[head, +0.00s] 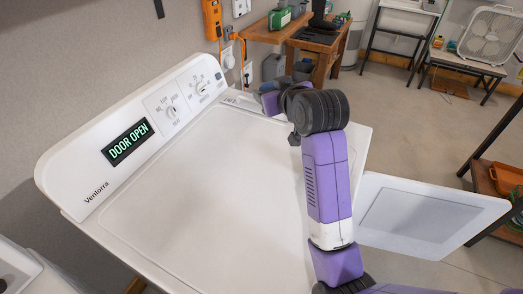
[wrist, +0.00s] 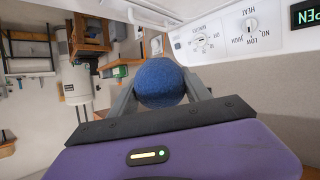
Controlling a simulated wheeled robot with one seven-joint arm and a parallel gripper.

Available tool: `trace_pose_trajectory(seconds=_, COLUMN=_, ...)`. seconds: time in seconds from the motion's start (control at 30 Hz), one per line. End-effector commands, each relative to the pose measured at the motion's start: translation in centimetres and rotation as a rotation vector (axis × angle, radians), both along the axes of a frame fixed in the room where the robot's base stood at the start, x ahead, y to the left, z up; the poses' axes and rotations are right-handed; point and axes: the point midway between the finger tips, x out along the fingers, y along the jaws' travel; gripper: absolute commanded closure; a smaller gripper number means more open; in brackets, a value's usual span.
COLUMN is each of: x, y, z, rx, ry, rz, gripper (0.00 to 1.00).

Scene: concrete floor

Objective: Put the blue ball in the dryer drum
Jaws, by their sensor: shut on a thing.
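The blue ball (wrist: 160,83) is held between the two fingers of my gripper (wrist: 162,90) in the wrist view. In the head view my arm reaches over the white dryer (head: 200,215) toward its back right corner, and the ball and fingers are hidden there behind the arm. The dryer's display (head: 128,142) reads "DOOR OPEN". Its open door (head: 425,212) sticks out to the right of the body in the head view. The drum opening is out of view, below the top's edge.
A wooden bench (head: 315,48) stands behind the dryer. A stand with a box fan (head: 490,35) is at the far right, and a shelf with an orange bin (head: 508,178) is at the right edge. Concrete floor (head: 410,125) is clear beyond the door.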

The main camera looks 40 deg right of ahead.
Motion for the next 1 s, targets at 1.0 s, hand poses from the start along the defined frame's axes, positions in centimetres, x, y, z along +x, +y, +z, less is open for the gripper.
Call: trace_pose_trajectory(seconds=1.0, x=0.0, y=0.1, z=-17.4, rx=0.000, ry=0.002, rz=0.001, gripper=0.83)
